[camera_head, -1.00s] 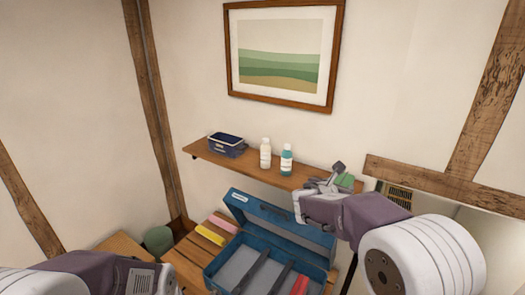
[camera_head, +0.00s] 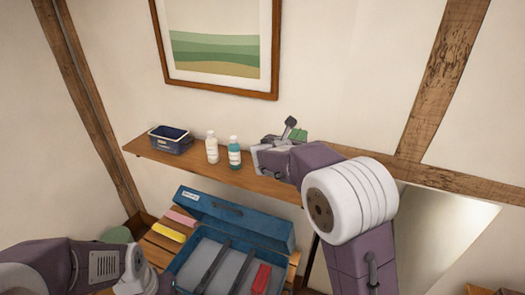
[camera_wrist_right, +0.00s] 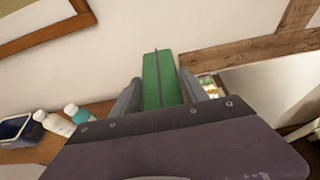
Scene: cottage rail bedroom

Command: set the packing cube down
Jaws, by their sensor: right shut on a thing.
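My right gripper (camera_head: 285,138) is shut on a green packing cube (camera_head: 299,134). In the right wrist view the cube (camera_wrist_right: 152,82) is a narrow green block with a dark strip along its middle, between the two grey fingers (camera_wrist_right: 160,92). In the head view the gripper and cube show in front of the wall, above the right part of the wooden shelf (camera_head: 190,168). The gripper hides much of the cube in the head view. My left arm is at the lower left, but its gripper fingers do not show.
On the shelf stand a dark blue bin (camera_head: 170,146), a white bottle (camera_head: 212,150) and a teal bottle (camera_head: 234,156). Below, an open blue case (camera_head: 240,222) holds a red item (camera_head: 261,279). Pink (camera_head: 182,217) and yellow (camera_head: 168,232) items lie beside it on slats (camera_head: 158,245).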

